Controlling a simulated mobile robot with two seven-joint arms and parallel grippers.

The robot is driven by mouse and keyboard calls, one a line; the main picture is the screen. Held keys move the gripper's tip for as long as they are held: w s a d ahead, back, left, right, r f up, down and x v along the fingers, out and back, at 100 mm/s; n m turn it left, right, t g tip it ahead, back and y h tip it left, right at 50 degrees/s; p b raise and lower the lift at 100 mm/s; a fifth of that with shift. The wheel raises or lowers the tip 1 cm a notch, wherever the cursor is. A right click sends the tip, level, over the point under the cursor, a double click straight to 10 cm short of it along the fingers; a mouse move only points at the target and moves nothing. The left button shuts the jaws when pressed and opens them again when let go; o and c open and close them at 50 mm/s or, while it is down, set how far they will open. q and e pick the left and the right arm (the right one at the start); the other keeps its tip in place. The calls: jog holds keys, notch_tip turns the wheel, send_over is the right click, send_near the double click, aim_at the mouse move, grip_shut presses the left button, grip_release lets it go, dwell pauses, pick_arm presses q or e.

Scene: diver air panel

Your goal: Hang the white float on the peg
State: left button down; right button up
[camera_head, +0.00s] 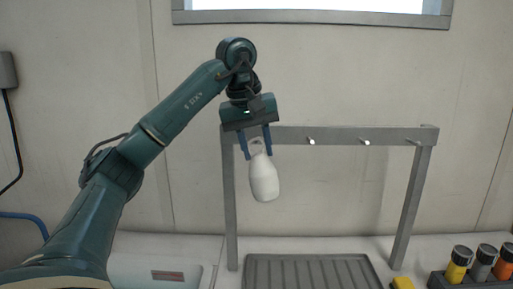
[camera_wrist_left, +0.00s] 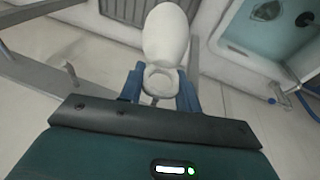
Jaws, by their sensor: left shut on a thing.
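The white float (camera_head: 264,179) hangs below my left gripper (camera_head: 257,149), slightly tilted. My left gripper is shut on the top of the float, and in the left wrist view the float (camera_wrist_left: 166,38) extends out between the blue fingers (camera_wrist_left: 160,85). A grey rack (camera_head: 427,170) has a crossbar carrying several pegs. One peg (camera_head: 311,141) is to the right of the gripper, another peg (camera_head: 364,142) is farther right, and one more (camera_head: 413,143) is near the right post. The gripper covers the left part of the crossbar. My right gripper is not in view.
A grey ribbed tray (camera_head: 310,259) lies below the rack. Several bottles with black caps (camera_head: 482,262) stand in a dark holder at the lower right, and a yellow object (camera_head: 402,283) is beside it.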

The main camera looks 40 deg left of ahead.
pick_arm(q)
jog(key=shift+w+a+f, duration=0.15)
jog(key=shift+w+a, duration=1.3)
jog(key=shift+w, duration=0.3)
jog(key=shift+w+a+f, duration=0.35)
jog(key=shift+w, duration=0.1)
